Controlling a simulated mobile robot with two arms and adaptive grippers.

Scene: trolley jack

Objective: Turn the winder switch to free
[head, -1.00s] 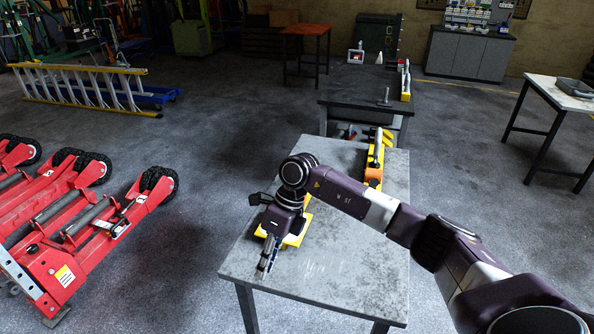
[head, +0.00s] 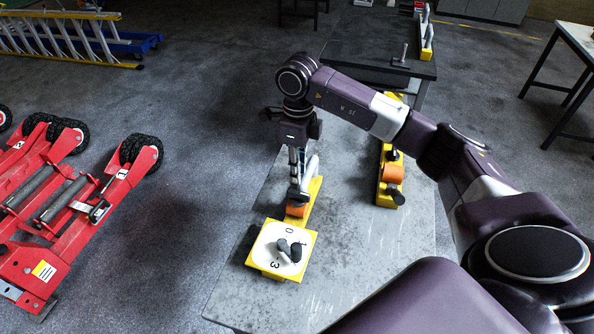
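A yellow switch box (head: 255,252) with a white dial face sits on the grey table. Figures, among them a 0 and a 3, are printed on the dial. A grey and black knob (head: 289,249) sits at the dial's middle; its exact setting is hard to read. My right gripper (head: 298,192) points down behind the box, close to an orange part on a yellow bar (head: 315,192). It is apart from the knob. Its fingers show nearly in line, so the gap between them is unclear. My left gripper is out of view.
A second yellow bar with an orange part (head: 393,174) lies right of the gripper. The grey table (head: 345,255) is bare at the front and right. Red wheeled jacks (head: 60,215) stand on the floor at left. A dark table (head: 375,45) stands behind.

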